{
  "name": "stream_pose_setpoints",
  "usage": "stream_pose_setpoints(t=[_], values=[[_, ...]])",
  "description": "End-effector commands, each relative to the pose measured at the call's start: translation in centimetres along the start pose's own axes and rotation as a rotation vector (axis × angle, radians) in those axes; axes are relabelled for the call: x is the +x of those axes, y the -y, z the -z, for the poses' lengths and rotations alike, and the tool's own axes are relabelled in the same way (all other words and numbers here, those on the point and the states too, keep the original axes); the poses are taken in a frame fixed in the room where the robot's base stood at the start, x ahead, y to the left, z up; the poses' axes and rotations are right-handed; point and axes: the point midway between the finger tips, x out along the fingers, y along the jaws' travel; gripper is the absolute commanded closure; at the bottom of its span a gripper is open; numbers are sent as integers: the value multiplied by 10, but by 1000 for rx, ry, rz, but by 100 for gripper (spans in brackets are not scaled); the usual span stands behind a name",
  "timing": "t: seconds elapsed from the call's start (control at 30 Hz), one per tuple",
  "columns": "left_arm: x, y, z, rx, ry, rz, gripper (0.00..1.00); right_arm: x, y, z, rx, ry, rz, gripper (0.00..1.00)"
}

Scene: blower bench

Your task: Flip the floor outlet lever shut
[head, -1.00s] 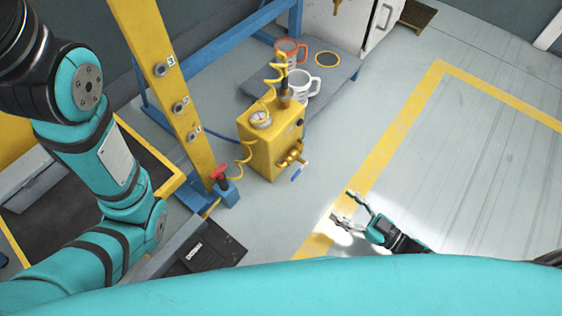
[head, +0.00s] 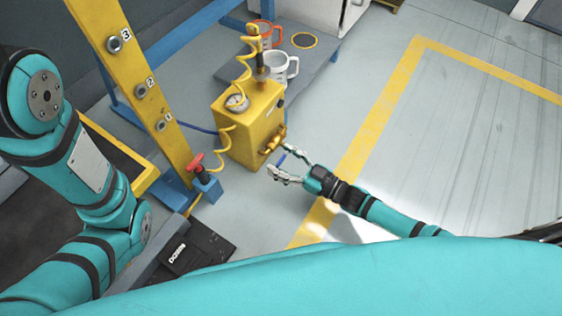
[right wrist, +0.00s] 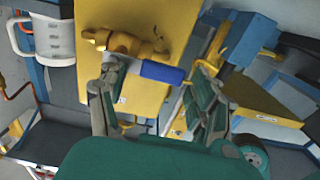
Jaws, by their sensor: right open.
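The floor outlet is a brass valve (head: 272,141) low on the side of a yellow box (head: 252,125). Its blue lever (head: 281,159) shows as a small bit between my right fingers in the head view. In the right wrist view the brass valve (right wrist: 122,42) and the blue lever (right wrist: 163,72) show clearly; the lever points right from the valve. My right gripper (head: 277,159) is open, with its fingers on either side of the lever in the right wrist view (right wrist: 155,75). I cannot tell whether a finger touches it. My left gripper is out of view.
A red-handled valve on a blue block (head: 203,180) stands left of the box, with a coiled yellow hose. A yellow post (head: 128,72) rises behind it. The floor to the right is clear.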

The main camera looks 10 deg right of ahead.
Motion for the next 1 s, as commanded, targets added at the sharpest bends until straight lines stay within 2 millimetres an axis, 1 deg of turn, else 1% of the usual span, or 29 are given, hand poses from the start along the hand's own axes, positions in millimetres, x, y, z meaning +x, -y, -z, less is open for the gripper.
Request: stream_pose_setpoints(t=[0.1, 0.37, 0.4, 0.8, 0.9, 1.0], values=[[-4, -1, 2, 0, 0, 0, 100, 8, 0, 0, 0, -1, 1, 35], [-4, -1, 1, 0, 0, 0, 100, 9, 0, 1, 1, 0, 0, 35], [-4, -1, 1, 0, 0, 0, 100, 9, 0, 1, 1, 0, 0, 36], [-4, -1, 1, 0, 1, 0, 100, 8, 0, 0, 0, 0, 0, 88], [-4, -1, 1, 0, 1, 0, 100, 8, 0, 0, 0, 0, 0, 100], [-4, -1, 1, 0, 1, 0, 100, 8, 0, 0, 0, 0, 0, 100]])
